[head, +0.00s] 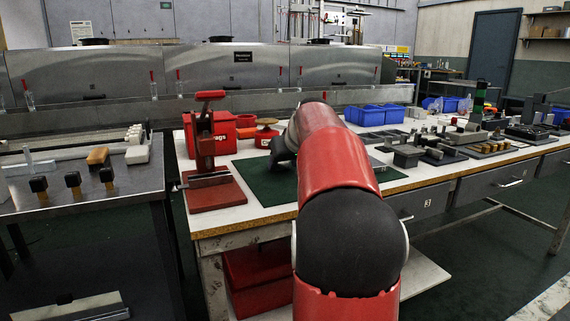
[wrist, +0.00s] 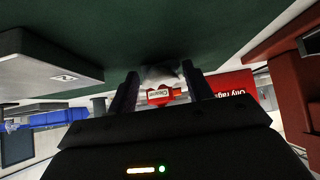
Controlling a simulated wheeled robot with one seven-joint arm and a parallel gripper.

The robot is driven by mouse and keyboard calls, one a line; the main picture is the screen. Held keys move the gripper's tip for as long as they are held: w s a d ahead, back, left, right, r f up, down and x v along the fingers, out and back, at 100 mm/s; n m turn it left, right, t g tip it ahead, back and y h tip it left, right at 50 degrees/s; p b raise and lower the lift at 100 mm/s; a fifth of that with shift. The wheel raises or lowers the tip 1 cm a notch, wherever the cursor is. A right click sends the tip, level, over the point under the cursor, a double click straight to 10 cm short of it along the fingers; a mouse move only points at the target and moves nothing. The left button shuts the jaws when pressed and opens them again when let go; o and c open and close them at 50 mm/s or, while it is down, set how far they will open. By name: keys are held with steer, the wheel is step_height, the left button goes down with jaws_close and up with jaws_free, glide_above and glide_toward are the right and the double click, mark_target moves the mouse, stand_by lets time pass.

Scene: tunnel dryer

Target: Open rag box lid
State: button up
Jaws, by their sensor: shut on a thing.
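The red rag box (head: 219,133) with white lettering stands on the white bench, left of my gripper. Its lid looks down, though the small view leaves this unsure. In the wrist view the red box with "Oily rags" lettering (wrist: 236,87) is right of the fingers, and the gripper is apart from it. My gripper (head: 281,155) is low over the green mat (head: 264,180), its fingertips mostly hidden by my arm. In the wrist view my gripper (wrist: 160,83) is shut on a pale grey-white thing (wrist: 160,73), which looks like a crumpled cloth.
A red "Cleaner" container (wrist: 160,95) shows behind the held thing. A red lever press (head: 207,150) stands at the bench's left end, near the box. Blue bins (head: 371,117) and dark fixtures (head: 407,156) are to the right. The front of the mat is clear.

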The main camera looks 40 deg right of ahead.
steer(key=shift+f, duration=0.1)
steer(key=o, duration=1)
